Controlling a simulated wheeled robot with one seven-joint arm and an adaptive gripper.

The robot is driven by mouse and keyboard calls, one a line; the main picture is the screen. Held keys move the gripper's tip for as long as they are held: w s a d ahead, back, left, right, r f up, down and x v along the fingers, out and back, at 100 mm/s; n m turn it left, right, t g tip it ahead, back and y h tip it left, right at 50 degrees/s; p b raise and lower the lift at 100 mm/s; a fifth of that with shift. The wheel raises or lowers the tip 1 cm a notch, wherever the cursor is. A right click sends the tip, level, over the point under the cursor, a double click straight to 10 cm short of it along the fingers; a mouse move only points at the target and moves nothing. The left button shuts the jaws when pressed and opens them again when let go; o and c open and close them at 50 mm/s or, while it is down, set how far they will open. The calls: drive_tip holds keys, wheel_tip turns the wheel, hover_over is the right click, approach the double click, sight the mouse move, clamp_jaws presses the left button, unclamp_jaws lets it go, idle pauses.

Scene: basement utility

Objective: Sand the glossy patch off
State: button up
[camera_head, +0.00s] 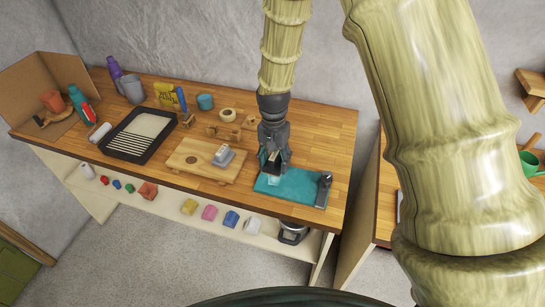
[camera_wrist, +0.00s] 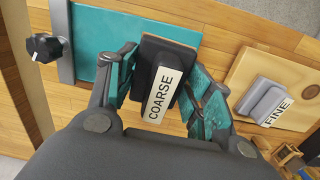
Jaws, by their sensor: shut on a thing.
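My gripper (camera_head: 272,163) is shut on the coarse sanding block (camera_wrist: 166,80), a dark block with a white "COARSE" label. In the wrist view its teal fingers are on both sides of the block. The block is over or at the edge of the teal mat (camera_head: 308,188); I cannot tell whether it touches. The wooden board (camera_head: 181,167) lies to the left and has a dark round mark (camera_head: 192,160); I cannot tell whether this is the glossy patch. The grey fine sanding block (camera_wrist: 262,101), labelled "FINE", rests on the board (camera_wrist: 299,77), and also shows in the head view (camera_head: 223,156).
A black clamp-like fixture (camera_head: 323,188) stands at the mat's right end. Bare bench (camera_head: 330,130) shows behind the mat.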

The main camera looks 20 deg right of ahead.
drive_tip(key=shift+s+r, duration=0.1)
drive_tip(key=shift+r, duration=0.2)
drive_tip(key=w+f, duration=0.1)
drive_tip(key=f, duration=0.1)
drive_tip(key=w+f, duration=0.1)
drive_tip(key=shift+w+f+b, duration=0.3)
drive_tip(key=shift+f+b, duration=0.05)
drive_tip(key=shift+f, duration=0.35)
drive_tip(key=shift+s+f+b, duration=0.15)
drive_tip(key=shift+f+b, duration=0.1)
drive_tip(key=shift+b, duration=0.05)
drive_tip(key=shift+s+f, duration=0.15)
drive_tip(key=shift+s, duration=0.45)
drive_tip(key=shift+w+f, duration=0.5)
drive_tip(key=shift+f, duration=0.05)
drive_tip(key=shift+s+r, duration=0.3)
drive_tip(key=shift+w+f, duration=0.2)
